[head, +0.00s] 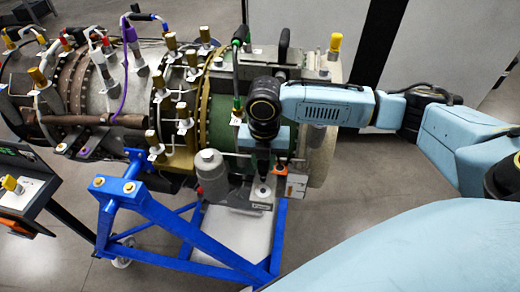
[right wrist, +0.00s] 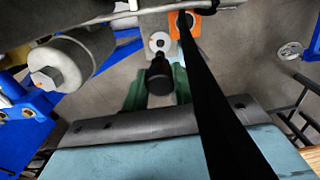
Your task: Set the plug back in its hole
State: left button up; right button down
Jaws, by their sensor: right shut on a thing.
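My right gripper (head: 262,168) points down at the lower side of the turbine, its fingertips partly hidden by its own body. In the right wrist view the gripper (right wrist: 158,88) is shut on a black, round-ended plug (right wrist: 159,75), with a green piece on either side of it. A pale round seat (right wrist: 159,42) with a small centre mark lies just beyond the plug; it also shows in the head view (head: 262,191), on a white bracket. The plug's end looks close above this seat; whether they touch I cannot tell. My left gripper is not in view.
An orange clip (right wrist: 185,22) sits beside the seat, and a long black bar (right wrist: 215,100) runs from it close past the camera. A grey canister (head: 210,172) stands left of the gripper. The blue stand (head: 170,222) lies below. Floor at the right is open.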

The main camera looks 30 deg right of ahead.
aim_at(264, 174)
jog(key=shift+f+b, duration=0.8)
jog(key=shift+b, duration=0.05)
jog(key=f+b, duration=0.2)
jog(key=shift+b, duration=0.35)
jog(key=shift+f, duration=0.6)
jog(key=shift+p, duration=0.6)
jog(key=shift+f, duration=0.1)
jog(key=shift+f+p, duration=0.2)
jog(key=shift+p, duration=0.15)
